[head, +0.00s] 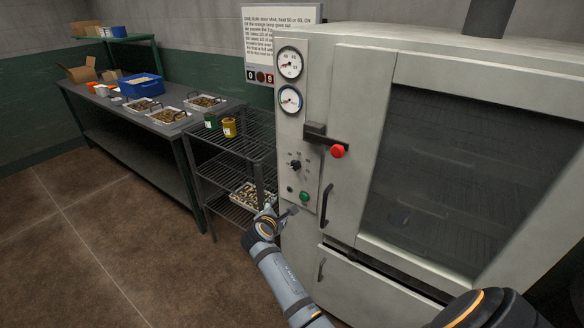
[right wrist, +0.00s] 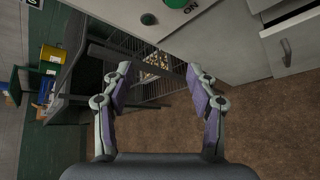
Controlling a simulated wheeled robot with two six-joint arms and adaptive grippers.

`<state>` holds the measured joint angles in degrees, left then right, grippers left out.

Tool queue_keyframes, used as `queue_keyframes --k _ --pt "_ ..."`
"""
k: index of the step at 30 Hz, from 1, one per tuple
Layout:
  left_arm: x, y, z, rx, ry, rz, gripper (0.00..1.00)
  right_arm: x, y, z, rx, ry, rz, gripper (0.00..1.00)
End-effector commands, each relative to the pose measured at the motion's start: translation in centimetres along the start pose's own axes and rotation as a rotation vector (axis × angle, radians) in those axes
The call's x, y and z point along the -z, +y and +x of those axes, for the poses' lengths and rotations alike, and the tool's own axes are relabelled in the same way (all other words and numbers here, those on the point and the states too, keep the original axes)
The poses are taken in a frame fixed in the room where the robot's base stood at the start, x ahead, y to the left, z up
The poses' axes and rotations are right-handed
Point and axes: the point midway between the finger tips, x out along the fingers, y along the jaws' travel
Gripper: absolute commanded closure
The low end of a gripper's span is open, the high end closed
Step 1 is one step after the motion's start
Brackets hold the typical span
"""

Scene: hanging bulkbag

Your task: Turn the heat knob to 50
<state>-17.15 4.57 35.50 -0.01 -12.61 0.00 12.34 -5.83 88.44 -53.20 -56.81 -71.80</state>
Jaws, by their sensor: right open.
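The heat knob (head: 295,165) is a small black knob on the control panel of the large grey oven (head: 350,100). A printed scale surrounds it, but its numbers are too small to read, and I cannot tell its exact setting. My right gripper (head: 284,212) is below the knob, near the lower end of the panel and apart from the knob. In the right wrist view my right gripper (right wrist: 159,72) is open with nothing between its fingers. The knob is not visible there. My left gripper is not in view.
A green button (head: 304,196) and a small dark button (right wrist: 148,19) sit below the knob. A red knob (head: 338,151) on the door latch and a door handle (head: 327,199) stick out at the right. A wire rack (head: 232,152) stands close at the left.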

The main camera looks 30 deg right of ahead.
Motion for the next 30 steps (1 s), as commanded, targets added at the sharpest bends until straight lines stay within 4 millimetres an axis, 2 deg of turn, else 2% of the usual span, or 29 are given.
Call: queue_keyframes --k 1,4,7,12,17,24,30 --pt "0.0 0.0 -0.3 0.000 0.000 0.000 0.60 -2.7 3.3 -1.4 -0.028 -0.060 -0.028 0.42" --pt "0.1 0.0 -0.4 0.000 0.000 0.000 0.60 -7.0 7.2 -3.5 -0.048 -0.164 -0.082 0.42" --pt "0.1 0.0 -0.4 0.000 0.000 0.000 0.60 -9.0 8.7 -4.7 -0.048 -0.215 -0.107 0.42" --pt "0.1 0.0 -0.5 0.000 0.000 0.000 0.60 -9.6 9.0 -4.8 -0.047 -0.227 -0.116 0.42" --pt "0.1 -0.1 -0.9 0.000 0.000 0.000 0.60 -10.1 9.2 -2.7 -0.049 -0.229 -0.119 0.42" --pt "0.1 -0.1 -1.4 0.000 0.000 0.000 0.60 -11.2 9.5 2.4 -0.047 -0.227 -0.117 0.42" --pt "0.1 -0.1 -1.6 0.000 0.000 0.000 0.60 -11.6 9.5 4.9 -0.048 -0.224 -0.114 0.42"
